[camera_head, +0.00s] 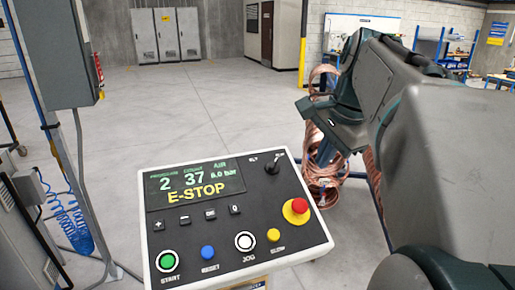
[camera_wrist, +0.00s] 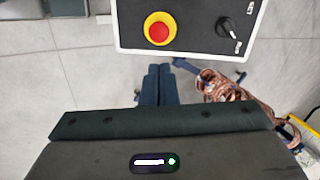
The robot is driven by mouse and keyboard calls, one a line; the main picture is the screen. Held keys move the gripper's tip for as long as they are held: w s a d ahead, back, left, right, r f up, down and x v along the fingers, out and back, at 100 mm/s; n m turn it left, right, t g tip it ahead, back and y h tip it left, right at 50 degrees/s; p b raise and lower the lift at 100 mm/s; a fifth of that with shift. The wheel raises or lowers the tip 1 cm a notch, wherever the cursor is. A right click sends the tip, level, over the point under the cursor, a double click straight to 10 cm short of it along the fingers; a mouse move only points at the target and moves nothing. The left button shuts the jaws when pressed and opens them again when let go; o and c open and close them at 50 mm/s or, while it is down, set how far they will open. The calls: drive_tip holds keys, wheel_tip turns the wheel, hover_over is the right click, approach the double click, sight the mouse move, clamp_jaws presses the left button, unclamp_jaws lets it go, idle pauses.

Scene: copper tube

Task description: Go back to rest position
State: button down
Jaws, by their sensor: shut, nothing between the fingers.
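My gripper (camera_wrist: 157,70) shows in the wrist view with its two dark fingers side by side, shut and empty. It is just below the near edge of the control panel (camera_wrist: 190,49), apart from it in the picture, under the red emergency button (camera_wrist: 159,32) on its yellow ring. In the head view my arm comes in from the right and the fingers cannot be made out clearly. The control panel (camera_head: 215,258) stands in front, its display (camera_head: 195,187) reading "E-STOP". The red button (camera_head: 299,205) is at its right side.
Copper tube coils (camera_head: 323,188) stand behind the panel's right side, close to my arm; they also show in the wrist view (camera_wrist: 235,88). A grey post with a box (camera_head: 65,50) and blue coiled hose (camera_head: 75,228) are at left. The floor (camera_head: 200,105) behind is clear.

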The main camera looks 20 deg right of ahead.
drive_tip(key=s+a+f+n, duration=0.4)
drive_tip(key=a+f+n, duration=0.2)
drive_tip(key=f+n, duration=0.2)
drive_tip(key=s+a+f+n, duration=0.5)
drive_tip(key=a+f+n, duration=0.2)
drive_tip(key=f, duration=0.5)
drive_tip(key=shift+n+g+h, duration=0.3)
drive_tip(key=shift+n, duration=0.2)
